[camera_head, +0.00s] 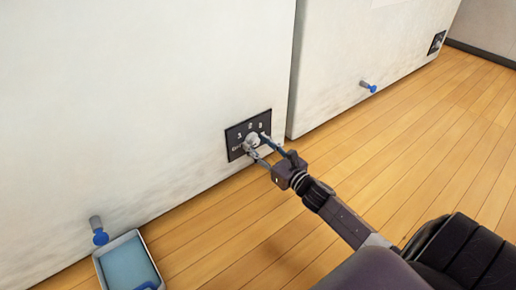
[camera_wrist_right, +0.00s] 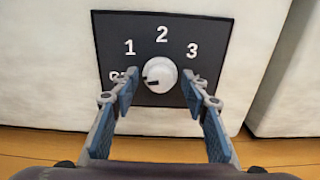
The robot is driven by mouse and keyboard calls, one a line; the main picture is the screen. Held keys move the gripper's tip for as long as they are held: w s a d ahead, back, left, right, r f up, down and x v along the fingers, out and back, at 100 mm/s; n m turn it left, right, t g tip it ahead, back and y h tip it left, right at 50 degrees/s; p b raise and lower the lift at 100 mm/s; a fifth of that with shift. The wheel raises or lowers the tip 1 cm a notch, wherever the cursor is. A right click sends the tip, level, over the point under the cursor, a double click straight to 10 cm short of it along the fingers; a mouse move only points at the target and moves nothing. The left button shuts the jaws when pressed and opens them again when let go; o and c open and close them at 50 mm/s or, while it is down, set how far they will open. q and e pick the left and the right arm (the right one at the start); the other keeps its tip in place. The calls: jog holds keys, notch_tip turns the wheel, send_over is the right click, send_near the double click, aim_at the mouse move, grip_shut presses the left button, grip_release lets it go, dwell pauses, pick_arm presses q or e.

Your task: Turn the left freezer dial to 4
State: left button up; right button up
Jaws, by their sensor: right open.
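The left freezer dial (camera_wrist_right: 160,72) is a round white knob on a dark panel (camera_wrist_right: 215,35) marked 1, 2 and 3. A partly covered label is at its left; no 4 is visible, and my right finger covers the panel's lower right. A dark mark on the knob points left, toward the covered label. The dial also shows in the head view (camera_head: 251,140), low on the left freezer (camera_head: 150,90). My right gripper (camera_head: 259,146) is open, with one finger on each side of the dial; contact cannot be told. My left gripper is not in view.
A second freezer (camera_head: 350,60) with its own dark panel (camera_head: 437,42) stands to the right. Blue-tipped drain spouts (camera_head: 98,230) (camera_head: 368,86) stick out low on both freezers. A blue tray (camera_head: 128,263) lies below the left one. The wooden floor (camera_head: 420,130) at right is clear.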

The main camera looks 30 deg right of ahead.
jog(key=c, duration=0.9)
jog(key=shift+d+r, duration=0.1)
grip_shut()
jog(key=shift+r, duration=0.1)
